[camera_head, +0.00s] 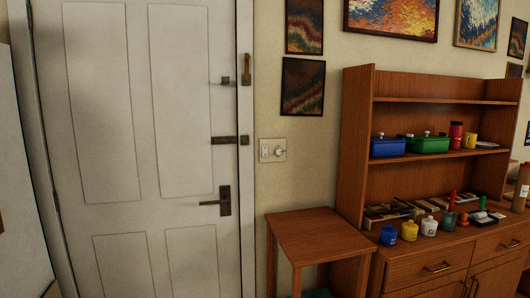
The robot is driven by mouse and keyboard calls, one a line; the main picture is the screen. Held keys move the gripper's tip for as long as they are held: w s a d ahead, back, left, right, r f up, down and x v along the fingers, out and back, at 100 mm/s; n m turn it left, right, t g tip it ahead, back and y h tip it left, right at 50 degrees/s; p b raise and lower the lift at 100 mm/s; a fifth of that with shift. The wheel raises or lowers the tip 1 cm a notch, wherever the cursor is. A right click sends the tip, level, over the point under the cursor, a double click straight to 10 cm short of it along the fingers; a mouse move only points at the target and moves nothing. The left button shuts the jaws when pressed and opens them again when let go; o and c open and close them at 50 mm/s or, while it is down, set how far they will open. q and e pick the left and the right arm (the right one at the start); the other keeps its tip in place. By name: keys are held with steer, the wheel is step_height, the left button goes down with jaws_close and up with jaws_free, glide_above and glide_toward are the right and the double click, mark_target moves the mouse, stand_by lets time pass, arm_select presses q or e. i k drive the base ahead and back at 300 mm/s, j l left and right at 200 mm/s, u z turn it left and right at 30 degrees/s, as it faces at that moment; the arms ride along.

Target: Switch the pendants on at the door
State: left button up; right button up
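A small light-coloured switch plate (272,150) is on the wall just right of the door frame. It seems to carry a rocker on its left side and a round knob (279,151) on its right side. I cannot tell whether either is on. The white panelled door (140,150) is shut, with a dark lever handle (218,201), a dark bolt (229,140) and a smaller latch (235,80). No pendants show in this view. Neither of my grippers is in view.
A small wooden side table (318,233) stands below and right of the switch plate. Right of it is a wooden hutch (356,150) with pots, coloured jars and boxes. Framed pictures (303,87) hang above. The wall around the switch plate is clear.

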mark_target(264, 148)
steer(key=i+l+z, duration=0.15)
steer(key=i+l, duration=0.15)
steer(key=i+l+z, duration=0.15)
steer(key=i, duration=0.3)
steer(key=i+l+z, duration=0.15)
steer(key=i+l, duration=0.15)
steer(key=i, duration=0.05)
